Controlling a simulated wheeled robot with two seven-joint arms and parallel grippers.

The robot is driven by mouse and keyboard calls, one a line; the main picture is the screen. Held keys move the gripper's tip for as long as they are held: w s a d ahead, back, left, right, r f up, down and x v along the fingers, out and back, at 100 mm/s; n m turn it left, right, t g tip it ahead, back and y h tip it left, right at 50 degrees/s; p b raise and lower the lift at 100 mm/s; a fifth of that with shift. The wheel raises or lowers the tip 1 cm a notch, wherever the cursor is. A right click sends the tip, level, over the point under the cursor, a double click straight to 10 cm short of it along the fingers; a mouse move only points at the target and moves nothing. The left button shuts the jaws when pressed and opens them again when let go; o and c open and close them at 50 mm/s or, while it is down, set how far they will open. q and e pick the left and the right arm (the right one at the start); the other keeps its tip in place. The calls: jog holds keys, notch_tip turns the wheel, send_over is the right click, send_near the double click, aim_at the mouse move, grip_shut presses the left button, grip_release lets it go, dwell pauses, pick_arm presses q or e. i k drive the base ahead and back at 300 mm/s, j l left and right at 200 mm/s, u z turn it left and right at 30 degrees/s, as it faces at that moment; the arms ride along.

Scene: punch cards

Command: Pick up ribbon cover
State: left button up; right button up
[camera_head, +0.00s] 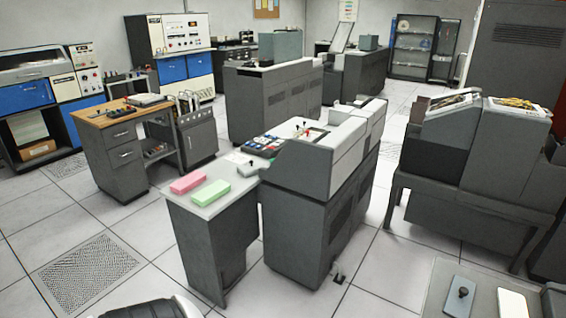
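I cannot tell for certain which thing is the ribbon cover. A flat grey-blue plate with a black knob (460,305) lies on a light grey surface (434,300) at the lower right, cut by the bottom edge of the picture; it may be the cover. A white flat piece (513,304) lies to its right. Neither of my grippers is in view.
A grey desk (215,205) with a pink card stack (188,182) and a green card stack (208,194) adjoins a large grey machine (305,215) at centre. Another machine (475,165) stands on legs at right. Tiled floor (375,270) is clear between them.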

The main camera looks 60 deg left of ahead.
aim_at(250, 169)
jog(key=u, duration=0.4)
jog(key=j+u, duration=0.1)
jog(key=u, duration=0.7)
jog(key=j+u, duration=0.1)
jog(key=u, duration=0.3)
jog(key=i+j, duration=0.25)
jog(key=j, duration=0.2)
jog(key=i+j+u, duration=0.15)
jog(key=j, duration=0.3)
jog(key=i+l+z, duration=0.25)
jog(key=i, duration=0.5)
jog(key=i+z, duration=0.25)
jog(key=i, duration=0.55)
jog(key=i+j+z, duration=0.2)
jog(key=j+z, duration=0.15)
jog(key=i+j, duration=0.05)
jog(key=j, duration=0.05)
